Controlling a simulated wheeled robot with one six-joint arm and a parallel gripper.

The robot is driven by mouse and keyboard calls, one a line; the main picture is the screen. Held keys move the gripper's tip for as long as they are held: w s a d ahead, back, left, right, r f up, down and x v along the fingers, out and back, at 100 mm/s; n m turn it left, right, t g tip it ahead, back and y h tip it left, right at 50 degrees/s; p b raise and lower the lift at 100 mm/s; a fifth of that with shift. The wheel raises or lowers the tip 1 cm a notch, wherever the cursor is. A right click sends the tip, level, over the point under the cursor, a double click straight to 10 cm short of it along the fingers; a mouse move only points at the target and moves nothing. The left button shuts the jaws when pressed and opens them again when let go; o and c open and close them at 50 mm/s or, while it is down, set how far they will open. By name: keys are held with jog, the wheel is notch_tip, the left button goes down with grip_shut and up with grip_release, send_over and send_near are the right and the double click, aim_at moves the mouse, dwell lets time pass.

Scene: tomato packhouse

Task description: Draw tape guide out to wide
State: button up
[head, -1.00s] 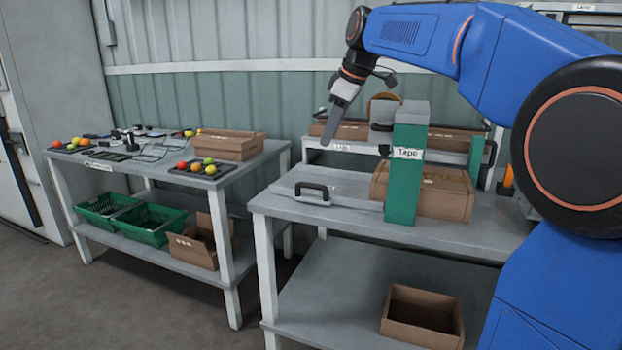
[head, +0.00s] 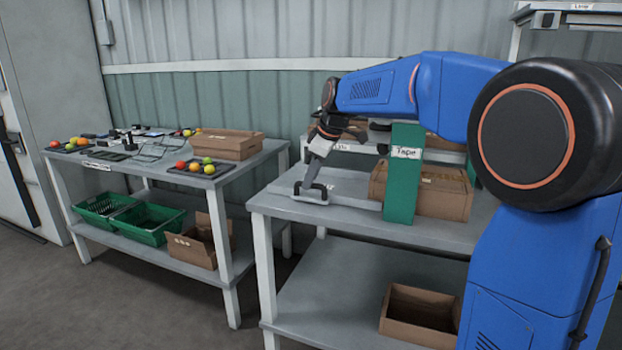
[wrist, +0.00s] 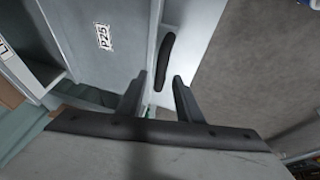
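The tape machine has a green upright labelled "Tape" (head: 403,175) on the right bench. A flat grey guide plate (head: 350,202) reaches left from it, with a black bar handle (head: 322,187) at its left end. My gripper (head: 308,186) points down at this handle, overlapping its left part in the head view. In the wrist view my gripper (wrist: 160,88) is open, its two dark fingers apart. The black handle (wrist: 166,62) lies just beyond the fingertips, roughly in line with the gap. I cannot tell whether a finger touches it.
A closed brown carton (head: 445,192) stands beside the green upright. An open carton (head: 420,316) is on the shelf below. The left bench (head: 235,176) holds tomatoes and a box (head: 228,146), with green crates (head: 147,224) underneath. A gap separates the benches.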

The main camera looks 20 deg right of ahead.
jog(key=shift+w+a+f, duration=0.1)
jog(key=shift+w+f, duration=0.05)
jog(key=shift+f, duration=0.25)
grip_shut()
jog(key=shift+s+a, duration=0.5)
jog(key=shift+s, duration=0.2)
jog(key=shift+s+a, duration=0.5)
jog(key=shift+s, duration=0.2)
grip_release()
jog(key=v, duration=1.7)
jog(key=shift+r, duration=0.2)
